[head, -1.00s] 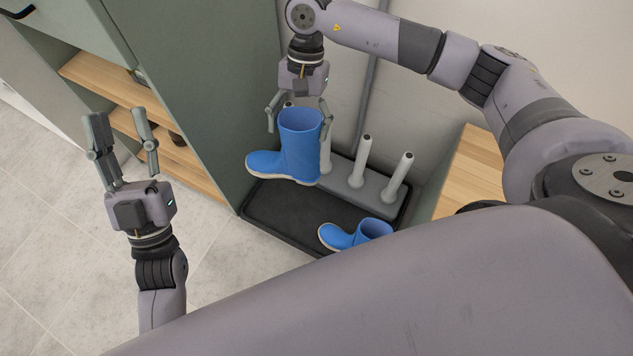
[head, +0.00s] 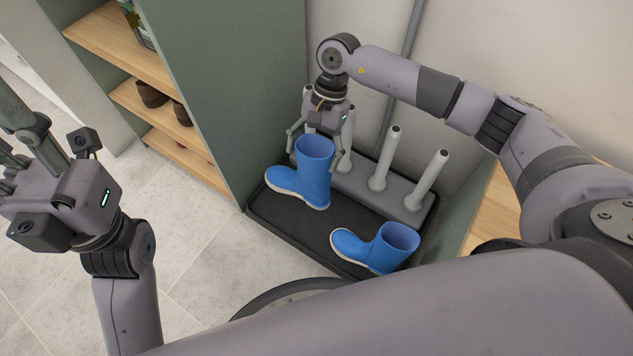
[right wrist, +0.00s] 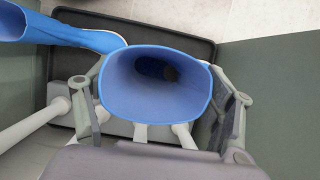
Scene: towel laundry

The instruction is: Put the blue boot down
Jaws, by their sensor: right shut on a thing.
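One blue boot (head: 312,180) is upright at the left end of the black tray (head: 327,243), in front of the pegged rack. Its sole is at or very near the tray floor; I cannot tell if it touches. My right gripper (head: 318,151) is shut on this boot's shaft from above. The right wrist view looks down into the boot's opening (right wrist: 155,85), with a finger on either side. A second blue boot (head: 385,248) stands upright at the tray's front right, apart from the first. My left gripper (head: 22,140) is open and empty at the left edge, partly cut off.
A grey rack (head: 405,195) with several upright pegs stands at the tray's back. A green cabinet wall (head: 225,90) bounds the tray on the left, with wooden shelves (head: 150,100) holding brown shoes beyond it. Tray floor between the two boots is clear.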

